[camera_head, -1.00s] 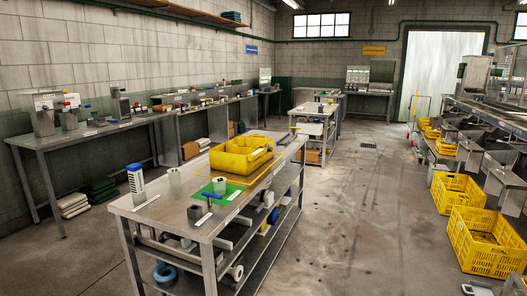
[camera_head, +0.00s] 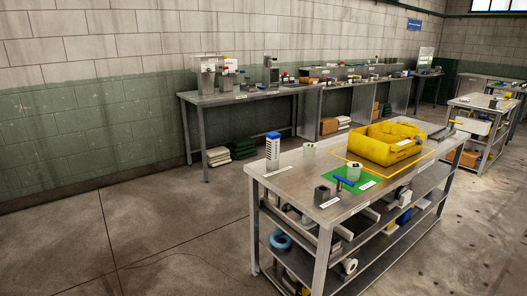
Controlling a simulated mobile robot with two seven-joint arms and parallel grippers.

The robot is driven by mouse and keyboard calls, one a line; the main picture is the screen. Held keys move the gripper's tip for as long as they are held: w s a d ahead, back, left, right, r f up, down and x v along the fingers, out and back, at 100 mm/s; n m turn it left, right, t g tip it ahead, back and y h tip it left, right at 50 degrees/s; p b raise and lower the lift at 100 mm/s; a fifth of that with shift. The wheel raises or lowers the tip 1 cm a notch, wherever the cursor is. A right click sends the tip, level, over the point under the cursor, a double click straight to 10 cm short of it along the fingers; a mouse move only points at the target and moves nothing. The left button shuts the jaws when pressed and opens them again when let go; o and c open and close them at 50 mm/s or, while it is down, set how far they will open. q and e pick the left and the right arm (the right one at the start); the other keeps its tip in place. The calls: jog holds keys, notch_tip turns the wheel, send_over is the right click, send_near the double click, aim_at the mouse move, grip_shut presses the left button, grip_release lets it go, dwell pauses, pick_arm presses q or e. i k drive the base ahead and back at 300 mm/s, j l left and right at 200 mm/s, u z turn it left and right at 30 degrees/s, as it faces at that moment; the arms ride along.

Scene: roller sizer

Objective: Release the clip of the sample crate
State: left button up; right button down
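A yellow crate (camera_head: 372,148) sits on the far half of the steel table (camera_head: 290,182), inside a yellow outline on the tabletop. It looks like the sample crate. A pale label shows on its side facing right. I cannot make out a clip at this size. Neither of my grippers shows in the view.
A long bench (camera_head: 245,97) lines the wall. The floor at left is clear.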

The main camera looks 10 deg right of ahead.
aim_at(420, 142)
jog(key=i+l+u, duration=0.15)
jog(key=l, duration=0.35)
jog(key=i+l+u, duration=0.2)
jog(key=l, duration=0.35)
jog(key=i+l+u, duration=0.15)
jog(key=l, duration=0.35)
jog(key=l+u, duration=0.2)
jog(key=l, duration=0.35)
jog(key=i+l, duration=0.1)
jog(key=l, duration=0.6)
jog(key=i+l, duration=0.1)
jog(key=l, duration=0.55)
jog(key=i+l, duration=0.1)
jog(key=l, duration=1.25)
jog(key=i+l+u, duration=0.1)
jog(key=l, duration=0.6)
jog(key=i, duration=0.05)
